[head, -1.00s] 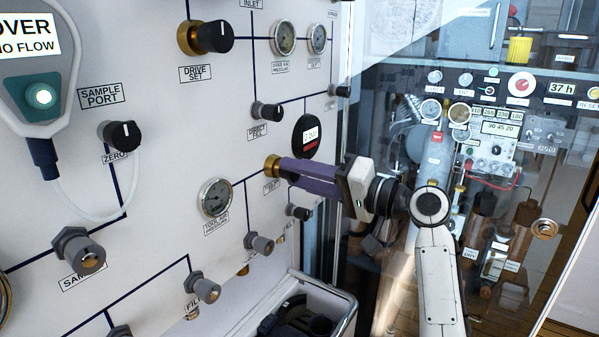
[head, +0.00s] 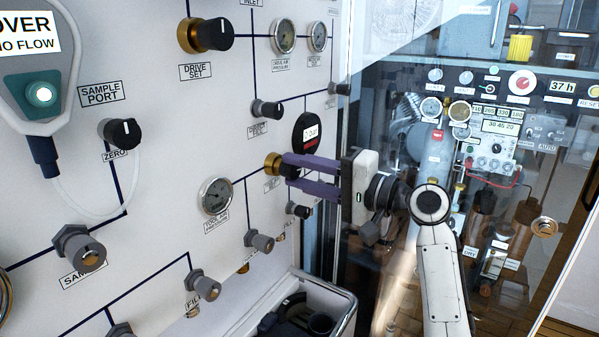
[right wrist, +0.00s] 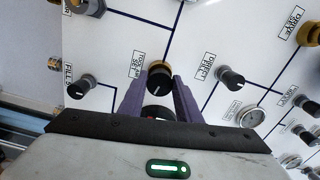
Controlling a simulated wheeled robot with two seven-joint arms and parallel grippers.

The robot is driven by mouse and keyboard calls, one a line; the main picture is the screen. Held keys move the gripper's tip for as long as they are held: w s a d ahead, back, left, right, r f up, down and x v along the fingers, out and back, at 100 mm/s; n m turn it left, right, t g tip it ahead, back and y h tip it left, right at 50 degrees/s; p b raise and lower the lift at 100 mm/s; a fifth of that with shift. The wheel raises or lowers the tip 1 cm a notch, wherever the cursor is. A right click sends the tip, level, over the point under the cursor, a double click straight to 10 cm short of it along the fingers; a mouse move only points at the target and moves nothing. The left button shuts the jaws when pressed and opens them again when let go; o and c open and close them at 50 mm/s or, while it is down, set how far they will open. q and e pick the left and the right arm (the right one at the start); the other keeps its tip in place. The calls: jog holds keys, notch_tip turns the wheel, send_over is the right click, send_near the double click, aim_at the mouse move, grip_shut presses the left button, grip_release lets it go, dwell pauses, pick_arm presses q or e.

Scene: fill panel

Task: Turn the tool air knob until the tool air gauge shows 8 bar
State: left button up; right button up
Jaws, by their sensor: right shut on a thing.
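The tool air gauge (head: 215,196) is a round dial to the lower left of the knob. Its needle is too small to read. My left gripper is not in view.
A black round plate with a bar label (head: 308,133) is just above the fingers. Other knobs, such as drive set (head: 212,36) and a small one below (head: 299,210), surround it. A grey bin (head: 340,306) stands below. A glass pane borders the panel on the right.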

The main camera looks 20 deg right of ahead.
jog(key=o, duration=1)
jog(key=shift+s+d, duration=0.1)
jog(key=shift+d, duration=0.05)
pick_arm(q)
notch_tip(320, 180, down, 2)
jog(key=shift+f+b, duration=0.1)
jog(key=shift+b, duration=0.95)
pick_arm(e)
jog(key=v, duration=1)
dwell(0.4)
